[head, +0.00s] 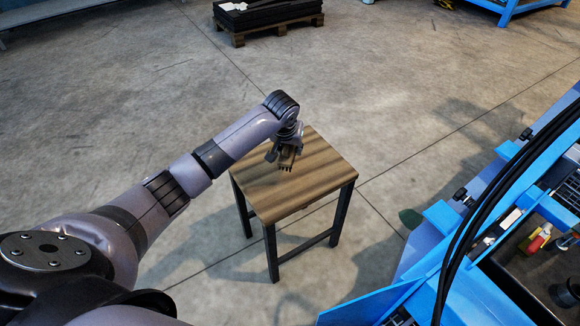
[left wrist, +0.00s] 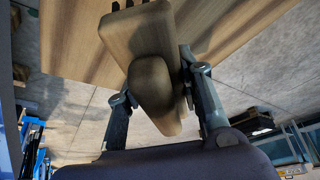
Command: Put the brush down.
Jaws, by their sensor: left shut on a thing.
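A wooden brush (left wrist: 140,38) with dark bristles fills the upper middle of the left wrist view. In the head view it is a small light-brown piece (head: 287,161) hanging below my left gripper (head: 285,148). My left gripper (left wrist: 155,82) is shut on the brush, with one finger on each side of its wooden body. The brush is over the top of a small wooden table (head: 315,180) with dark legs. I cannot tell whether the bristles touch the tabletop. My right gripper is not in view.
The tabletop holds nothing else that I can see. A blue metal frame (head: 440,255) with black cables stands at the right. A pallet with a black stack (head: 268,14) is at the back. The concrete floor around the table is mostly clear.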

